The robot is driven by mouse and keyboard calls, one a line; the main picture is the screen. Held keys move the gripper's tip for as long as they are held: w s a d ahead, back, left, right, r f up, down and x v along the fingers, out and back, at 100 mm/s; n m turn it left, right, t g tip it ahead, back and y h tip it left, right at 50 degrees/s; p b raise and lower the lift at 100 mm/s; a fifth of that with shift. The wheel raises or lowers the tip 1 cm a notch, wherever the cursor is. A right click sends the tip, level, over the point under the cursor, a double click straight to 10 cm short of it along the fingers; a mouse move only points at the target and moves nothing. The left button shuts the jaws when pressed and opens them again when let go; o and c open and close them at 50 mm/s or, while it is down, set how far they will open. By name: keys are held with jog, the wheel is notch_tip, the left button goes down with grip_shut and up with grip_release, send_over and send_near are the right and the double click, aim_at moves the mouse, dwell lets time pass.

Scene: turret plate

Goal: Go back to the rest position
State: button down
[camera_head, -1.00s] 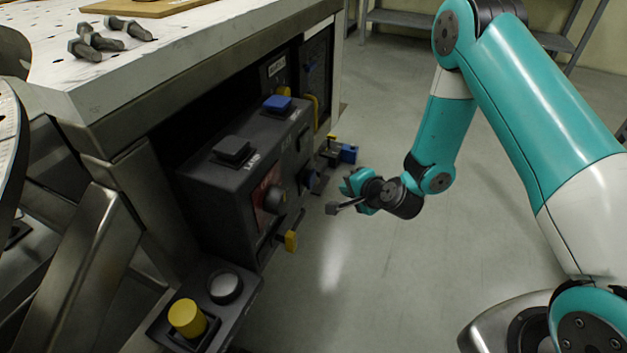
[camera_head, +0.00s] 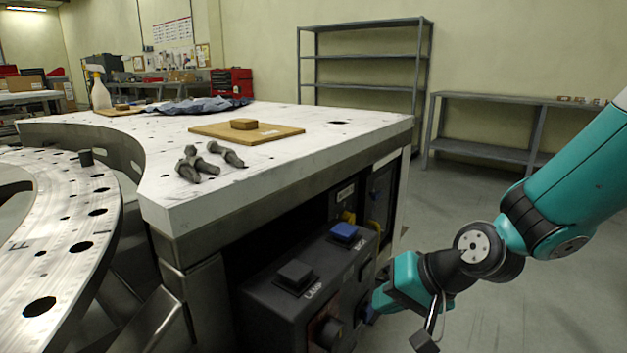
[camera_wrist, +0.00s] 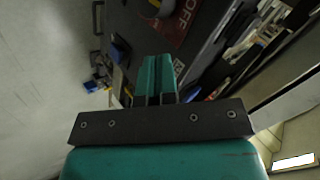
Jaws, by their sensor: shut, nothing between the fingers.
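My gripper (camera_head: 378,302) is at the lower right of the head view, in front of the dark control box (camera_head: 272,311) under the table. It points left toward the box. In the wrist view its two teal fingers (camera_wrist: 157,75) are together with nothing between them. Past them the dark control panel shows, with a red plate reading OFF (camera_wrist: 178,27). I cannot tell from these views whether the fingertips touch the box. My arm (camera_head: 570,180) comes in from the right edge, bent at the wrist.
The box carries a black button (camera_head: 295,275) and a blue button (camera_head: 345,232). A curved perforated plate (camera_head: 60,215) is at left. Shelving (camera_head: 365,57) stands behind; floor at right is clear.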

jog(key=s+d+r+n+g+h+p, duration=0.15)
jog(key=s+r+n, duration=0.35)
jog(key=s, duration=0.5)
jog(key=s+d+r+n+g+h, duration=0.2)
jog(key=s+r+n+g, duration=0.15)
jog(key=s+r, duration=0.45)
notch_tip(320, 180, up, 20)
jog(key=s+p, duration=0.1)
jog(key=p, duration=2)
jog(key=shift+s+a+f+t+p, duration=0.2)
jog(key=shift+f+t+p, duration=0.05)
jog(key=shift+t+p, duration=0.05)
jog(key=shift+y, duration=0.25)
